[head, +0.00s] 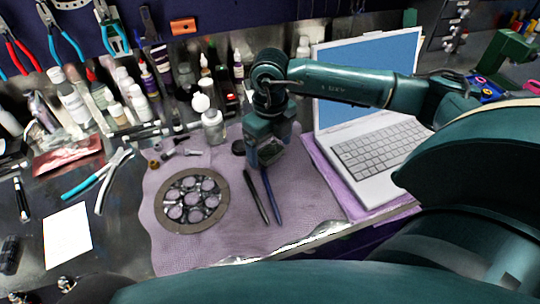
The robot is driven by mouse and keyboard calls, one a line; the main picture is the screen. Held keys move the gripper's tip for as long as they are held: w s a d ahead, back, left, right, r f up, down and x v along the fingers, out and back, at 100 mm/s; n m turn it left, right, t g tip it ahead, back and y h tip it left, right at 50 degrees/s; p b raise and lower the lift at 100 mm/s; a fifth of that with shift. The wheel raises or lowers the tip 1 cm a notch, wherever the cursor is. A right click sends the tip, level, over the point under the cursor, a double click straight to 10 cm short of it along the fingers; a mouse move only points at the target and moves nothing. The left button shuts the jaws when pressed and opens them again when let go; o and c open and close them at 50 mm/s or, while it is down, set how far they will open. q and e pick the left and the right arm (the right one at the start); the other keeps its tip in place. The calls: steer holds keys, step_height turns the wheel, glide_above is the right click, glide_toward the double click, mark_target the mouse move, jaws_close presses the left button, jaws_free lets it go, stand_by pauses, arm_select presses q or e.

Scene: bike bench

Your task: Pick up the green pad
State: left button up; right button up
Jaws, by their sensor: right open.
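I cannot make out a green pad in the head view; it may be hidden behind my right gripper or arm. My right gripper (268,158) points down over the purple mat (310,212), left of the laptop. It is open, and I see nothing held in it. Its height above the mat is hard to judge. A black pen-like tool (256,197) and a blue one (271,196) lie on the mat just in front of it. My left gripper is not in view.
A round metal disc with holes (228,215) lies on the mat. An open white laptop (376,155) stands to the right. Several bottles (212,127) line the back. Blue-handled pliers (97,181) and a white paper (67,236) lie at left. The mat's front is clear.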

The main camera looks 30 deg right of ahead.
mark_target(270, 148)
steer(key=shift+r, duration=0.1)
steer(key=c, duration=0.7)
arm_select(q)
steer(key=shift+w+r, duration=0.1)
arm_select(e)
steer(key=shift+c, duration=1.2)
step_height(270, 148, up, 5)
steer(key=p, duration=0.3)
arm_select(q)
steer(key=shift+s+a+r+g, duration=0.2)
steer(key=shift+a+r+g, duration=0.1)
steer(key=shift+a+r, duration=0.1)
arm_select(e)
step_height(270, 148, up, 5)
